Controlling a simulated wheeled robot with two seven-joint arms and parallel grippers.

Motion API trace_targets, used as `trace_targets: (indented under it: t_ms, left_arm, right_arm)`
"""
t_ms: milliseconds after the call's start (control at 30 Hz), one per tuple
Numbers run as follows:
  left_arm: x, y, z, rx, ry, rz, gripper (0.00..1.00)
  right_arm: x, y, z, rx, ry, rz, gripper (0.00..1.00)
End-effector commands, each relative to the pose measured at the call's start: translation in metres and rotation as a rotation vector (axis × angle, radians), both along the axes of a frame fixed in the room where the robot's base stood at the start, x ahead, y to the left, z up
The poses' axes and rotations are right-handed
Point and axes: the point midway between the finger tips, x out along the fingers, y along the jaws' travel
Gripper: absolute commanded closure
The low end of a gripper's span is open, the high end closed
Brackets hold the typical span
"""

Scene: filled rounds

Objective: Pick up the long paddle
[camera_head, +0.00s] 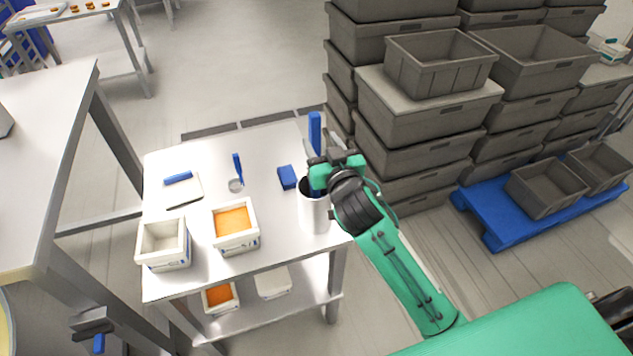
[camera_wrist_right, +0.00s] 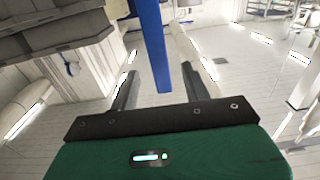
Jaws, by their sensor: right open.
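The long paddle stands upright in a white cylindrical container (camera_head: 314,212) at the right edge of the table. Its blue handle (camera_head: 315,132) rises above my right gripper (camera_head: 329,146), and a lower blue part shows at the container's mouth. My right gripper is open, with the handle between or just in front of its fingers. In the right wrist view the blue handle (camera_wrist_right: 151,45) comes down from the top between the two spread fingers of the gripper (camera_wrist_right: 160,75). Contact with the fingers cannot be told. My left gripper is not seen.
The table (camera_head: 270,145) also holds a blue block (camera_head: 287,177), a small round item with a blue handle (camera_head: 238,168), a blue-handled scraper (camera_head: 185,190), an orange-filled tub (camera_head: 234,222) and an empty-looking tub (camera_head: 164,243). Stacked grey crates (camera_head: 420,140) stand close behind on the right.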

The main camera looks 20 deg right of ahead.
Motion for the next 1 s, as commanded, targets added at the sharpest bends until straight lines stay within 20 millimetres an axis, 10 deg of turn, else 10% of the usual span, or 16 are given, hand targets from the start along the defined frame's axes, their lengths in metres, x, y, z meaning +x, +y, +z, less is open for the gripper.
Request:
trace_targets:
  t_ms: [333, 1000]
  left_arm:
    - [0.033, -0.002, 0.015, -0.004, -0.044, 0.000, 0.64]
    - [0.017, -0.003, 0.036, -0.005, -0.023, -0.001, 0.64]
  right_arm:
    - [0.026, 0.000, 0.002, -0.001, 0.001, -0.001, 0.53]
    - [0.069, 0.002, -0.002, 0.000, 0.001, 0.000, 0.53]
